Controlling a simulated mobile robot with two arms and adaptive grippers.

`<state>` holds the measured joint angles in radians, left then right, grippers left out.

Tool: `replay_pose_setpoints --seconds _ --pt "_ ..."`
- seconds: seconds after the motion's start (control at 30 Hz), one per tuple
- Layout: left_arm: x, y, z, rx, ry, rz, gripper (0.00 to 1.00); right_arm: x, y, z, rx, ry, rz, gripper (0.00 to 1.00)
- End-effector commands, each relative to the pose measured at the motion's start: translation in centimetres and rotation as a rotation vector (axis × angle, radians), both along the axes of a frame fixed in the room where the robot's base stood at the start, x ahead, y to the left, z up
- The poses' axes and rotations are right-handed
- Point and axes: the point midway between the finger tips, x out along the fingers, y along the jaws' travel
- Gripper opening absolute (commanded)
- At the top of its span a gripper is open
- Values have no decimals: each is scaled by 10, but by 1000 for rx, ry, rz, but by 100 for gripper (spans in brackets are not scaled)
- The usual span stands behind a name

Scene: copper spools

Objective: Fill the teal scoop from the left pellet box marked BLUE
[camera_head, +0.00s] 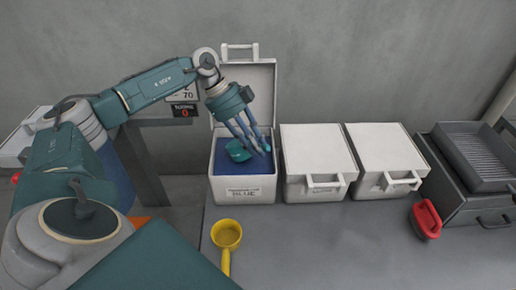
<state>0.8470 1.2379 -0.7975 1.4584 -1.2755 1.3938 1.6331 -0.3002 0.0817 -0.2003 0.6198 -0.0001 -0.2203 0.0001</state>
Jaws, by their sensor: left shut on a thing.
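The left pellet box marked BLUE (243,200) stands open on the counter, its lid (250,88) raised against the back wall. Blue pellets (224,166) show inside it. My left gripper (258,147) reaches down over the box's opening and is shut on the teal scoop (238,151). The scoop's bowl is inside the opening, at or just above the pellets; I cannot tell whether it touches them or holds any. The fingers hide part of the scoop. My right gripper is not in view.
Two white boxes with shut lids (316,150) (384,148) stand right of the open box. A yellow scoop (226,235) lies in front of it. A red scoop (427,219) lies near a grey ridged unit (474,160). The front counter (330,245) is clear.

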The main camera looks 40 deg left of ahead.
Motion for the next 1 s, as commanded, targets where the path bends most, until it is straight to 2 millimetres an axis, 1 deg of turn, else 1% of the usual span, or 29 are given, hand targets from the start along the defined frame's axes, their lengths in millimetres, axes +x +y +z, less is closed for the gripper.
replay_pose_setpoints --seconds 0.03,0.4,0.53,0.6,0.63,0.67,1.0 --pt "0 1 -12 -2 0 1 0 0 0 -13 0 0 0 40" --pt "1 7 -49 -18 1 2 0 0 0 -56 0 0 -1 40" --pt "1 8 -59 -24 1 1 0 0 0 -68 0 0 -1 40" --pt "1 9 -62 -25 1 0 0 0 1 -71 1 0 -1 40" --pt "1 11 -58 -21 1 1 0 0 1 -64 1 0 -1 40" --pt "1 12 -58 -16 1 1 0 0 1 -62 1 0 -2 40" --pt "2 17 -64 -5 -1 1 0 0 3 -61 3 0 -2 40"
